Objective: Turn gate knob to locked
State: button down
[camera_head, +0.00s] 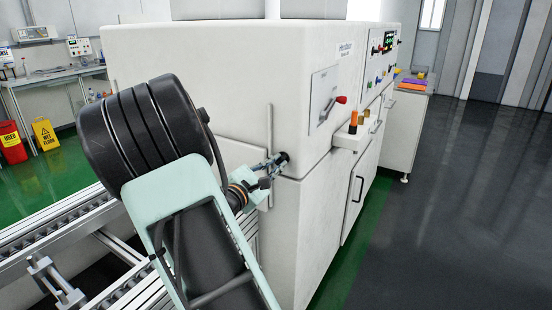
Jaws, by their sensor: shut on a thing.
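The white machine (310,215) fills the middle of the view, with its near corner just right of my gripper. A small dark knob (285,157) shows at the machine's left face, close to that corner. My gripper (277,161) reaches it from the lower left and is shut on it. The fingers cover part of the knob, so its exact angle cannot be told. A thin upright strip (270,121) runs along the face behind the gripper. My arm hides much of the face to the left.
A roller conveyor (50,223) runs at the lower left, below my arm. A red-tipped lever (340,99) and a small shelf (347,139) with orange-topped items stick out from the machine's right face. The dark floor (450,215) at right is clear.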

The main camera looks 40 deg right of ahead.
jog(key=n+p, duration=0.4)
jog(key=n, duration=0.1)
jog(key=shift+r, duration=0.15)
jog(key=shift+n+p, duration=1.25)
jog(key=shift+n, duration=0.05)
jog(key=shift+f, duration=0.2)
jog(key=c, duration=2)
grip_release()
jog(key=shift+a, duration=0.1)
jog(key=v, duration=1.2)
